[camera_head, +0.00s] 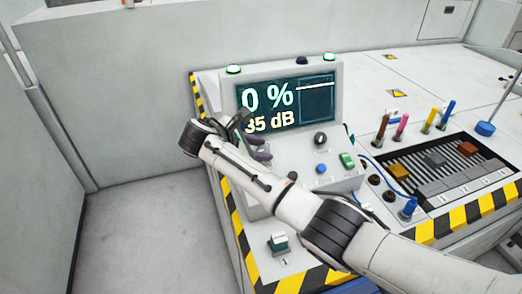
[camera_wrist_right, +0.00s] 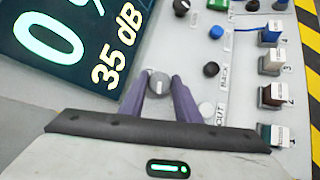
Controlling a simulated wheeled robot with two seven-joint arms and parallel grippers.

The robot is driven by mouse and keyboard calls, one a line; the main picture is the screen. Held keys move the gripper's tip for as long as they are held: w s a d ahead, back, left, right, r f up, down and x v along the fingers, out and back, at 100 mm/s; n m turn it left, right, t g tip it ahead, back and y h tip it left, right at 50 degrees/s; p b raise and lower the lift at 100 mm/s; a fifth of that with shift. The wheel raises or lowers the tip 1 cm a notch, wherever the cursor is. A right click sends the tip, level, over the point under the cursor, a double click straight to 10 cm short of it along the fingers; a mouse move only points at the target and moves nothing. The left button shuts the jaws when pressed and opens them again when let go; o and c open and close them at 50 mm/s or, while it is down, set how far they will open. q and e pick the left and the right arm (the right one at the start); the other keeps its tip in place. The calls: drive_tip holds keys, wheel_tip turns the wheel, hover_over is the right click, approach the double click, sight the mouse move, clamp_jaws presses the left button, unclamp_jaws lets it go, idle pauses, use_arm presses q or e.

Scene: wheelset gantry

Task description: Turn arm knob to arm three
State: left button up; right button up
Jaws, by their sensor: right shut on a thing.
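My right gripper (camera_head: 262,148) reaches over the control panel from the lower right in the head view, its purple fingers at the panel below the screen. In the right wrist view the two fingers (camera_wrist_right: 159,84) stand on either side of a round grey knob (camera_wrist_right: 158,82), shut on it. In the head view my arm hides this knob. I cannot read which arm number it points to, nor confirm its label. My left gripper is not in view.
The screen (camera_head: 285,100) above the panel reads 0 % and 35 dB. A black knob (camera_head: 320,139), a blue button (camera_head: 321,168) and a green switch (camera_head: 347,160) are close by. Numbered switches (camera_wrist_right: 271,96) line the panel's side. A slotted tray (camera_head: 430,190) with coloured blocks lies at right.

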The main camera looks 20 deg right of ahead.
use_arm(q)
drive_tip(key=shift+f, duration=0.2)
use_arm(e)
drive_tip(key=shift+m+g, duration=0.6)
drive_tip(key=shift+m, duration=0.2)
drive_tip(key=o, duration=1)
drive_tip(key=shift+d, duration=0.1)
drive_tip(key=shift+w, duration=0.1)
drive_tip(key=shift+a+r, duration=0.35)
drive_tip(key=shift+r, duration=0.1)
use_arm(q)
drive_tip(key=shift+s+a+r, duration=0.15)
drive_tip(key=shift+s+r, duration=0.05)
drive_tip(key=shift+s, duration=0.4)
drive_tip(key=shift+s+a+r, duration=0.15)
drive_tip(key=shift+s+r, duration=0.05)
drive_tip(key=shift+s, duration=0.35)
use_arm(e)
drive_tip(key=v, duration=0.9)
drive_tip(key=shift+a+r, duration=0.1)
drive_tip(key=shift+a, duration=0.05)
